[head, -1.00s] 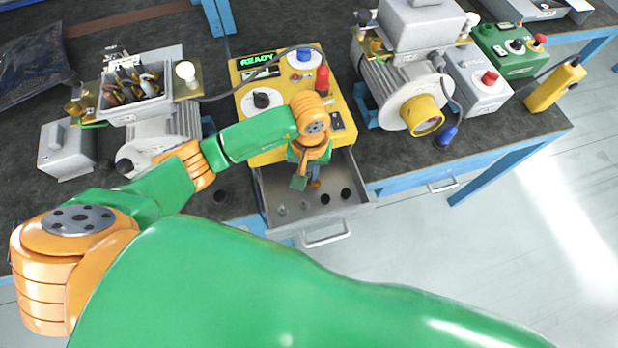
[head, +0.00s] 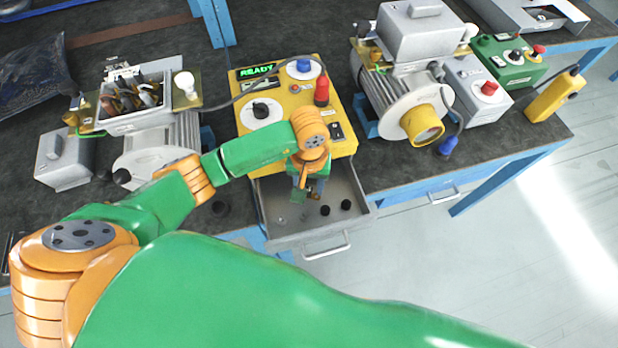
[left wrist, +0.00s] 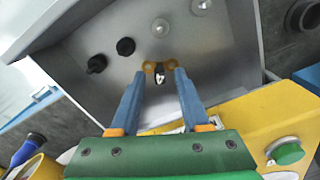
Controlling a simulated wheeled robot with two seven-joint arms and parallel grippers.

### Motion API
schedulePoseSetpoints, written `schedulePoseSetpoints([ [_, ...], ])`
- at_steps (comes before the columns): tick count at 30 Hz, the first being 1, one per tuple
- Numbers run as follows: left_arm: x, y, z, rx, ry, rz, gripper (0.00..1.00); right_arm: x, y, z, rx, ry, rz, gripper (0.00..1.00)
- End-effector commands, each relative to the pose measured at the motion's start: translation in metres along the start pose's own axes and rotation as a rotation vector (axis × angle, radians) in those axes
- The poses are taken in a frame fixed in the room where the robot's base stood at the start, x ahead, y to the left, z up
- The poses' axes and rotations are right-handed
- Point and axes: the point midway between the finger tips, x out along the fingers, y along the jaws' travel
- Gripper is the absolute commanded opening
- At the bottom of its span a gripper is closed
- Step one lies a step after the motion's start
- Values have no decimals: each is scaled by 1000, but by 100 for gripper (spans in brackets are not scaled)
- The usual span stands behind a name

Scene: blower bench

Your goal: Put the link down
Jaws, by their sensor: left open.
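A small brass-coloured piece (left wrist: 160,68), which looks like the link, shows at the fingertips of my left gripper (left wrist: 160,76) in the left wrist view. My left gripper is open, its two blue fingers apart, one on each side of this piece. It points down into the open grey drawer (left wrist: 80,30). I cannot tell whether the piece touches a finger or rests on the drawer floor. In the head view my left gripper (head: 308,192) is over the drawer (head: 362,200), and my wrist hides most of it and the piece. My right gripper is not in view.
The drawer holds two black caps (left wrist: 125,46) and two clear or silvery ones (left wrist: 160,27). A yellow tester (head: 240,118) reading READY stands behind it. Motors with terminal boxes stand left (head: 150,155) and right (head: 395,90). The drawer walls are close around my gripper.

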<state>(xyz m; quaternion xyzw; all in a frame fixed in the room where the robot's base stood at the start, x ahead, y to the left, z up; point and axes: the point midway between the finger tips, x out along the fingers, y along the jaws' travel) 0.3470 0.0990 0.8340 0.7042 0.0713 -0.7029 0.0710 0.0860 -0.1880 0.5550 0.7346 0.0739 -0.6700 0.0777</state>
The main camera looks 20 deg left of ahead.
Motion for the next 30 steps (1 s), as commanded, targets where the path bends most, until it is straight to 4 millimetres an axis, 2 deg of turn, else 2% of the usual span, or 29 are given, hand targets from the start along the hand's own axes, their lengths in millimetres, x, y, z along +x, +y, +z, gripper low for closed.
schedulePoseSetpoints([
  [1, -11, 0, 0, -1, -1, 0, 46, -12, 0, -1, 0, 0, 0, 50],
  [2, -12, 0, -1, 0, 3, 1, 46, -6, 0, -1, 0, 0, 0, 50],
  [4, -26, 0, -2, 3, 7, 2, 46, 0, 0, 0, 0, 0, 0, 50],
  [9, -76, 0, -2, 3, 9, 2, 46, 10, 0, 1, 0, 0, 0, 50],
  [12, -103, 0, -2, 1, 8, 0, 46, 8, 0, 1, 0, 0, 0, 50],
  [15, -118, 0, -1, 1, 4, 0, 46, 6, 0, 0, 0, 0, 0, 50],
  [19, -125, 0, 0, 0, 1, 0, 46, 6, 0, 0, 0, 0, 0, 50],
  [30, -125, 0, 0, 0, -1, 0, 46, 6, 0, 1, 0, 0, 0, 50],
])
